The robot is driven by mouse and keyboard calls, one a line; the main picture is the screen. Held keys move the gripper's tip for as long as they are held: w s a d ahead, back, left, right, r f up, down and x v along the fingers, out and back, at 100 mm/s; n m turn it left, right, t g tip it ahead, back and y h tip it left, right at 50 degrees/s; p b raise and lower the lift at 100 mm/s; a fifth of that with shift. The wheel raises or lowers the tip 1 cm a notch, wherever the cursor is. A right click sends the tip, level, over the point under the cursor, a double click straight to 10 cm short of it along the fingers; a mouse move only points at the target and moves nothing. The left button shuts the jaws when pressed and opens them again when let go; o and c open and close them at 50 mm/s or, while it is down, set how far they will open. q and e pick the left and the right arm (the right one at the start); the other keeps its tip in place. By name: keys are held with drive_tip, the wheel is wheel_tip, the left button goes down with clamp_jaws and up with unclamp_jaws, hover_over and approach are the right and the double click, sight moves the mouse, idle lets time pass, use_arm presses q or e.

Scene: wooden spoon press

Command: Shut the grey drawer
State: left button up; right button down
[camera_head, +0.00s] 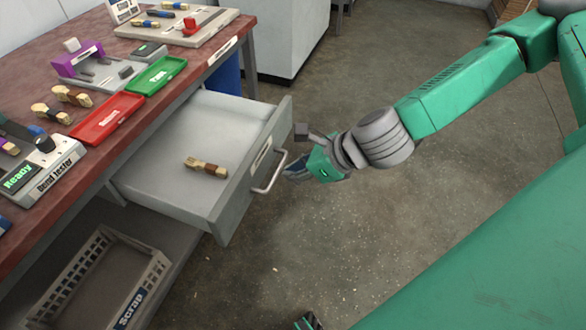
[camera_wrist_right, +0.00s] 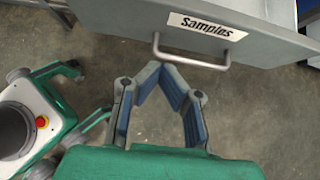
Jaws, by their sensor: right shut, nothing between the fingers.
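The grey drawer (camera_head: 220,212) stands pulled out from under the red-topped workbench in the head view. Its front and "Samples" label (camera_wrist_right: 205,26) show at the top of the right wrist view. The drawer's metal handle (camera_head: 269,174) faces the open floor; it also shows in the wrist view (camera_wrist_right: 200,64). A small wooden piece (camera_head: 206,167) lies inside the drawer. My right gripper (camera_head: 292,172) is just outside the drawer front, close to the handle. Its fingers meet at the tips in the wrist view (camera_wrist_right: 159,72), shut and empty, by the handle's left end. Whether they touch it is unclear.
The workbench (camera_head: 75,140) carries a red tray (camera_head: 107,118), a green tray (camera_head: 157,75), a bend tester (camera_head: 45,170) and several wooden pieces. A scrap crate (camera_head: 100,280) sits on the shelf below the drawer. The floor before the drawer is clear.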

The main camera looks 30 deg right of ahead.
sight(250, 176)
drive_tip(key=w+a+f, duration=0.1)
drive_tip(key=w, duration=0.1)
drive_tip(key=w+a+f+b, duration=0.1)
drive_tip(key=w+a, duration=0.1)
drive_tip(key=w+a+f, duration=0.1)
drive_tip(key=w+f, duration=0.1)
drive_tip(key=shift+a+f+b, duration=0.1)
drive_tip(key=shift+a+b, duration=0.25)
drive_tip(key=shift+b, duration=0.05)
use_arm(q)
wheel_tip(250, 176, down, 2)
drive_tip(key=shift+f, duration=0.2)
use_arm(e)
drive_tip(key=shift+w+a, duration=0.2)
drive_tip(key=shift+w, duration=0.05)
